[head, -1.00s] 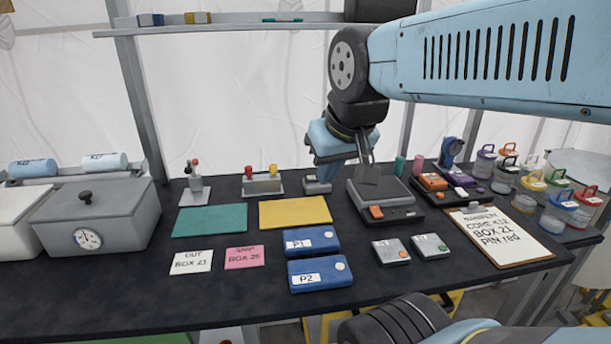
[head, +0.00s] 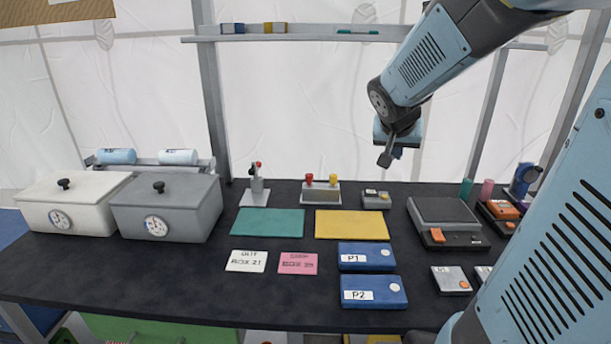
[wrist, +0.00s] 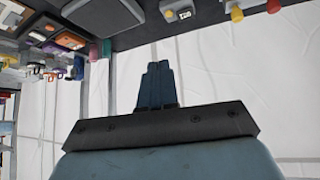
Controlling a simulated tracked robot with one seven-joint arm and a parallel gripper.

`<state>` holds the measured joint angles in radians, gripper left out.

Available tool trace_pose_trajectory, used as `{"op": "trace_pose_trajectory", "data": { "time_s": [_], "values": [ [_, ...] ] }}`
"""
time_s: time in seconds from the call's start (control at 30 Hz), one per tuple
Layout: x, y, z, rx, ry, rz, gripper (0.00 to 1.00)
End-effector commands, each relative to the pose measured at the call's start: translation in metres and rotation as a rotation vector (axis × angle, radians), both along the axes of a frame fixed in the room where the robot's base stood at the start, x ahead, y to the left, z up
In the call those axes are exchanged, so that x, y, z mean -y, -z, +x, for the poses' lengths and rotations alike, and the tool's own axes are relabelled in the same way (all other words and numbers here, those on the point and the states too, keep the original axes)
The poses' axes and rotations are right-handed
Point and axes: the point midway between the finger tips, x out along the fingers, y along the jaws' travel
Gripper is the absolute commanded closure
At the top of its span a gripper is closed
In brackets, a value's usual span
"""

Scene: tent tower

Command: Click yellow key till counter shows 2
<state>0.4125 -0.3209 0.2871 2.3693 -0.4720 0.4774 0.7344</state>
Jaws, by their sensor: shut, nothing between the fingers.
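The yellow knob also shows upside down at the top of the wrist view (wrist: 236,14). A small grey box with a dark display (head: 375,200), perhaps the counter, stands just right of that block; its digits are too small to read in the head view. My gripper (head: 386,159) is shut and empty, in the air above the small box, up and right of the yellow key. Its closed fingers show in the wrist view (wrist: 158,82).
A yellow mat (head: 352,226) and a green mat (head: 268,222) lie in front of the knobs. A grey scale-like device (head: 442,211) stands to the right. Blue boxes P1 (head: 366,258) and P2 (head: 374,293) lie nearer. Two lidded boxes stand at the left. A shelf runs above.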

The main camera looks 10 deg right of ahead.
Motion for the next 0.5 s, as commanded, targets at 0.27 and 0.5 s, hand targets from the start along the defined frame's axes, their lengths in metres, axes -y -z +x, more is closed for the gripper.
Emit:
{"op": "trace_pose_trajectory", "data": {
  "time_s": [0.27,0.5],
  "values": [
    [0.043,0.043,0.085,0.123,0.103,0.129,1.0],
    [0.07,0.085,0.14,0.219,0.158,0.338,1.0]
  ]
}}
